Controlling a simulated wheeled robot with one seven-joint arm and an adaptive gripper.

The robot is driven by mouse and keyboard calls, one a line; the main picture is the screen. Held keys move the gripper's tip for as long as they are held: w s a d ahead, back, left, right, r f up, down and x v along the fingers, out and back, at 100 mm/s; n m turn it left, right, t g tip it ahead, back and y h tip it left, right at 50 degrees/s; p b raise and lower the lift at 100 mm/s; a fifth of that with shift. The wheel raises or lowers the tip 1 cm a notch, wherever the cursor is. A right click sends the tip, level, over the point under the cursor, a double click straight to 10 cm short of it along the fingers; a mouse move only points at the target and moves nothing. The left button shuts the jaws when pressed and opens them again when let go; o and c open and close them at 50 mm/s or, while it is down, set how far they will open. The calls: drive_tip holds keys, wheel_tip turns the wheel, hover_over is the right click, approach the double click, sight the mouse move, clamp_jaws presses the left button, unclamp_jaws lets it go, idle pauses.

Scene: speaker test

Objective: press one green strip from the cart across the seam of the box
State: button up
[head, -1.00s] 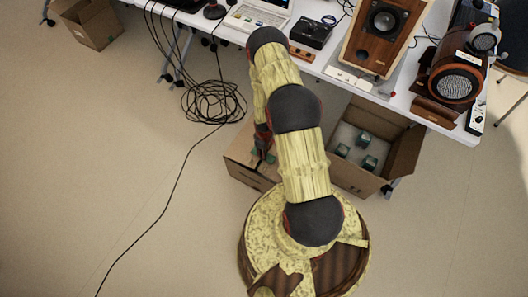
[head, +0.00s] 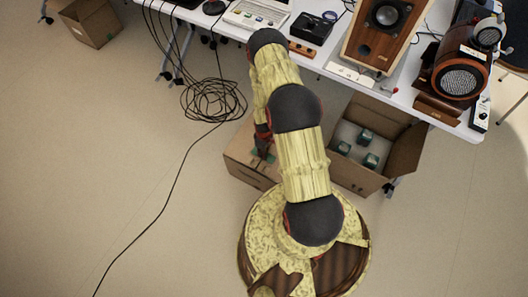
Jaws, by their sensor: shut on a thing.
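A closed brown cardboard box (head: 240,164) stands on the floor beside my base, partly hidden by my arm. My gripper (head: 265,153) points down at the right part of its top, shut on a green strip (head: 270,158). Only a little green shows around the fingertips. The seam is mostly hidden, and I cannot tell whether the strip touches the box. I cannot make out a cart.
An open carton (head: 392,150) with green-and-dark blocks stands to the right of my arm. A white table (head: 310,62) with speakers and devices runs across the back. A coiled black cable (head: 212,100) lies on the floor at left. The floor further left is mostly clear.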

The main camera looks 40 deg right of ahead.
drive_tip(key=shift+f+b, duration=0.9)
drive_tip(key=shift+f, duration=0.4)
drive_tip(key=shift+c, duration=0.9)
drive_tip(key=o, duration=0.9)
drive_tip(key=shift+o, duration=0.2)
drive_tip(key=shift+r, duration=0.1)
wheel_tip(320, 180, up, 8)
drive_tip(key=p, duration=0.7)
